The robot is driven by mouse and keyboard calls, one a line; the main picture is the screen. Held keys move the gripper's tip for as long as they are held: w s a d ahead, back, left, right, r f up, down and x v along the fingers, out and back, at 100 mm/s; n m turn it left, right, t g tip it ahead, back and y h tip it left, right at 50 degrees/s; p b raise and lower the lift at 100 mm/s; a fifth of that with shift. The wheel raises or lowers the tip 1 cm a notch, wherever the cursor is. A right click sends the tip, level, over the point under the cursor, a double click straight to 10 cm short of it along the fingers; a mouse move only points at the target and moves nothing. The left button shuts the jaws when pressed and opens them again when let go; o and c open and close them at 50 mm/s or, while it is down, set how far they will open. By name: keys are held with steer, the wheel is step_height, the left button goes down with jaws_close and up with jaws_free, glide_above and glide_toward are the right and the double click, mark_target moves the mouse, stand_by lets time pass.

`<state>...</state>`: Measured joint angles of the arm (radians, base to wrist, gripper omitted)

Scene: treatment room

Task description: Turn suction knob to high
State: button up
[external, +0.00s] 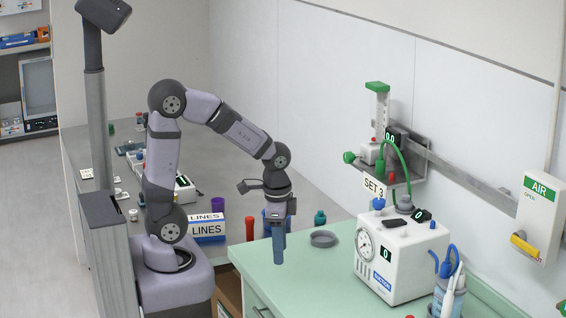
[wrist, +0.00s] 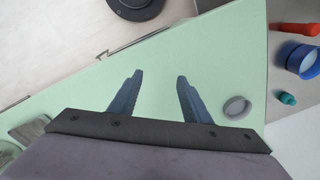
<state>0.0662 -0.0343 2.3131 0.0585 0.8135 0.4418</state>
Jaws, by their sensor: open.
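The suction unit (external: 402,258) is a white box on the green counter, right of centre in the external view. Its front carries a round gauge, a blue label and a small display reading 0. A blue knob (external: 379,203) sits on its top left corner; its setting is too small to read. My gripper (external: 278,260) points down above the counter's left part, well left of the suction unit and apart from it. In the wrist view my gripper (wrist: 160,78) has its two blue fingers apart with nothing between them. The suction unit is outside the wrist view.
A shallow grey dish (external: 323,239) lies between my gripper and the unit. A wall flowmeter (external: 378,115) with green knobs and a SET 3 sign hangs behind. A blue cup with tools (external: 448,295) stands right of the unit. Green counter (external: 320,285) before the dish is clear.

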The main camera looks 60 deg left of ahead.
steer(key=w+d+r+m+t+p, duration=0.2)
steer(key=w+d+r+m+p, duration=0.15)
steer(key=w+r+m, duration=0.8)
steer(key=m+t+y+p, duration=0.1)
steer(key=m+t, duration=0.1)
steer(key=m, duration=1.3)
glide_toward(379, 200)
steer(key=shift+n, duration=0.25)
steer(key=shift+p+x, duration=1.2)
steer(key=shift+x, duration=2.9)
steer(key=shift+c, duration=0.6)
steer(key=shift+r, duration=0.1)
steer(key=c, duration=0.9)
